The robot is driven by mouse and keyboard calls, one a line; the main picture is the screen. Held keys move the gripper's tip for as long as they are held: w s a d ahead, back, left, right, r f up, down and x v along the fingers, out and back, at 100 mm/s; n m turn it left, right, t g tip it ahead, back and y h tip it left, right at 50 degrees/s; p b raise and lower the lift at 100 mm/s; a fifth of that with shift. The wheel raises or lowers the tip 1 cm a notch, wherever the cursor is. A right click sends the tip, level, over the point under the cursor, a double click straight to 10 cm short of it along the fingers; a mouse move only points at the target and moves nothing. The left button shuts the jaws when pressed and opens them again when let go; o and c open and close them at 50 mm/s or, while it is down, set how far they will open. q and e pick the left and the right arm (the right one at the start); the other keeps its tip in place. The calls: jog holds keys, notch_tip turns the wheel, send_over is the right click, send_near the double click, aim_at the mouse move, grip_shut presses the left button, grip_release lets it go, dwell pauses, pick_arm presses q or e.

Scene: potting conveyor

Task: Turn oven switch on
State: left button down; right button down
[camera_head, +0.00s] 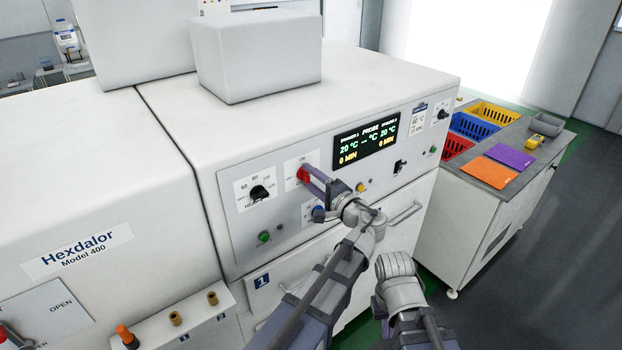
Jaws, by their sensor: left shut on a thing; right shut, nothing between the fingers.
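The oven is a large white machine with a grey control panel (228,193) on its front. A red rotary switch (303,175) sits on a white label plate in the panel's middle left. My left gripper (309,178) reaches to the panel and is shut on the red switch, covering part of it. My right gripper (395,268) is lower right of it, clear of the panel and shut with nothing in it; its fingertips are hidden behind its own wrist. The dark display (364,144) reads 20 °C and 0 MIN on both sides.
A black knob (259,193) and a green button (264,237) are left of the switch. An oven door handle (405,214) juts out at right. A side table (476,178) holds coloured baskets.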

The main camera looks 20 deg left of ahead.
pick_arm(q)
jog(key=shift+f, duration=0.1)
jog(key=shift+c, duration=1.4)
grip_release()
jog(key=shift+d, duration=0.1)
pick_arm(e)
jog(key=shift+d, duration=0.1)
